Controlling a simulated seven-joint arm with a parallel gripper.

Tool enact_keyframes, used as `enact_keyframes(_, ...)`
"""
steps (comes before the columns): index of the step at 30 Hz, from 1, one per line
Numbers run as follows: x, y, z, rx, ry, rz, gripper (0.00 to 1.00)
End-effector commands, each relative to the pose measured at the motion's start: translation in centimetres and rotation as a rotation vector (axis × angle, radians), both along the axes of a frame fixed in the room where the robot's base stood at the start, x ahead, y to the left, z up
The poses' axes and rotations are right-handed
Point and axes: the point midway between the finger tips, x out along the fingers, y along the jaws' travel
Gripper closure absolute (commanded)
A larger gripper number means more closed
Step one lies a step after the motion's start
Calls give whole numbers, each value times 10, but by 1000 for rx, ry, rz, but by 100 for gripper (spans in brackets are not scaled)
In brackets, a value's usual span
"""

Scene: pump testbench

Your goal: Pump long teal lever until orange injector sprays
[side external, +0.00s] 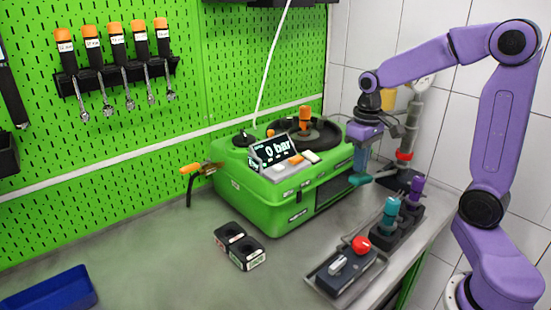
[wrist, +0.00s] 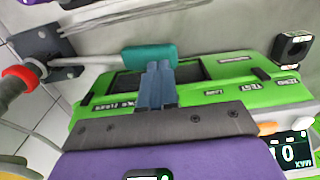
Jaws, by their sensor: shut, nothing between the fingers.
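The long teal lever's grip (side external: 358,180) lies by the right front end of the green pump testbench (side external: 262,205). In the wrist view the teal grip (wrist: 150,55) sits on a thin grey rod running left to a dark base. My gripper (side external: 361,168), with blue-grey fingers, is shut and empty, its tips (wrist: 158,66) right at the grip's edge; I cannot tell whether they touch it. An orange-topped injector (side external: 305,117) stands upright on top of the testbench. No spray is visible. The display (side external: 272,149) reads 0 bar.
A grey cylinder with a red ring (side external: 405,155) stands beside the lever. A rack (side external: 396,232) holds teal and purple pieces. A box with a red button (side external: 361,245) is in front.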

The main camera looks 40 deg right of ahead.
Motion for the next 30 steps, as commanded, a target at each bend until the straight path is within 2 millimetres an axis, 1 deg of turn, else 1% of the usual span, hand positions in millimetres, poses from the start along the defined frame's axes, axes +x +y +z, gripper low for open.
enact_keyframes(7,0,0,-4,0,1,0,100)
enact_keyframes(30,0,4,-40,0,2,0,100)
